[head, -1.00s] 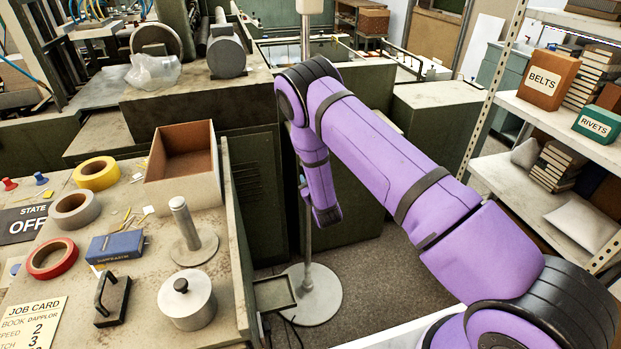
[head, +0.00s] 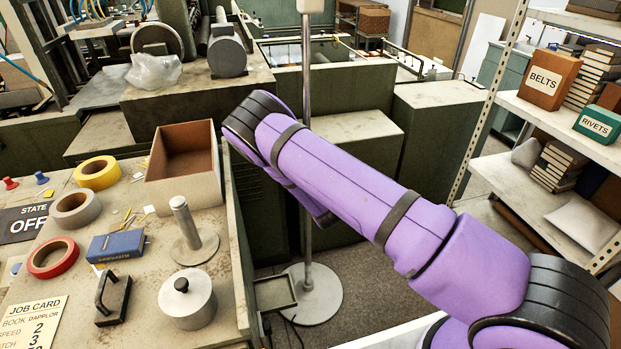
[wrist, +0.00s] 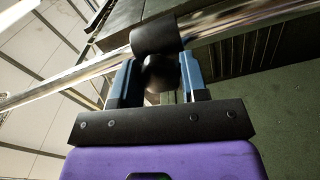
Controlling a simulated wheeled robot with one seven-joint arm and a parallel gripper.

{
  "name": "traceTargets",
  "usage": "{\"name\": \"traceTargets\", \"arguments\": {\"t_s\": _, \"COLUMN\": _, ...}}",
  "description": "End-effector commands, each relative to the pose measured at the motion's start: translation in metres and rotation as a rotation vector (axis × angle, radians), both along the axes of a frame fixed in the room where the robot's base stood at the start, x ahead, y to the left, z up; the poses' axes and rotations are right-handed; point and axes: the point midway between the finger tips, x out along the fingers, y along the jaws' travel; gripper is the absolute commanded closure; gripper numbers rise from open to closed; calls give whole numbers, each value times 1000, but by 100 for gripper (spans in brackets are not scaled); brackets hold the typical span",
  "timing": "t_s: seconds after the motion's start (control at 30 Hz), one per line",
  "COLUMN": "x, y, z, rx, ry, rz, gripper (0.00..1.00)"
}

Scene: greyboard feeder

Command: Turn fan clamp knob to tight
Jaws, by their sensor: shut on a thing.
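The fan's clamp knob (wrist: 161,76) is a dark rounded knob in the wrist view, beside a black clamp collar (wrist: 155,35) on a shiny metal pole (wrist: 75,78). My gripper (wrist: 158,62) has its two blue fingers on either side of the knob and is shut on it. The knob's tight or loose setting cannot be read. In the head view the pole (head: 307,110) stands upright on a round grey base (head: 318,292). There my arm hides the gripper, knob and collar.
A workbench (head: 235,300) with tape rolls, a lidded pot (head: 187,300) and an open box (head: 185,165) is at left. Green machine cabinets (head: 350,135) stand behind the pole. A shelf rack (head: 560,125) stands at right. Some floor shows around the base.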

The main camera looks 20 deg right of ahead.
Motion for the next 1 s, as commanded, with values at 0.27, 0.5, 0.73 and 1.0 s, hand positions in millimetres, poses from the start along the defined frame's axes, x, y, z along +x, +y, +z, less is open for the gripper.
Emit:
{"name": "traceTargets", "arguments": {"t_s": 0.27, "x": -1, "y": 0, "z": -3, "rx": -267, "ry": 4, "rz": 1, "gripper": 83}}
{"name": "traceTargets", "arguments": {"t_s": 0.5, "x": -1, "y": 0, "z": -3, "rx": -494, "ry": 3, "rz": 2, "gripper": 83}}
{"name": "traceTargets", "arguments": {"t_s": 0.73, "x": -1, "y": 0, "z": -3, "rx": -702, "ry": 2, "rz": 1, "gripper": 83}}
{"name": "traceTargets", "arguments": {"t_s": 1.0, "x": -1, "y": -1, "z": -3, "rx": -887, "ry": 2, "rz": 0, "gripper": 83}}
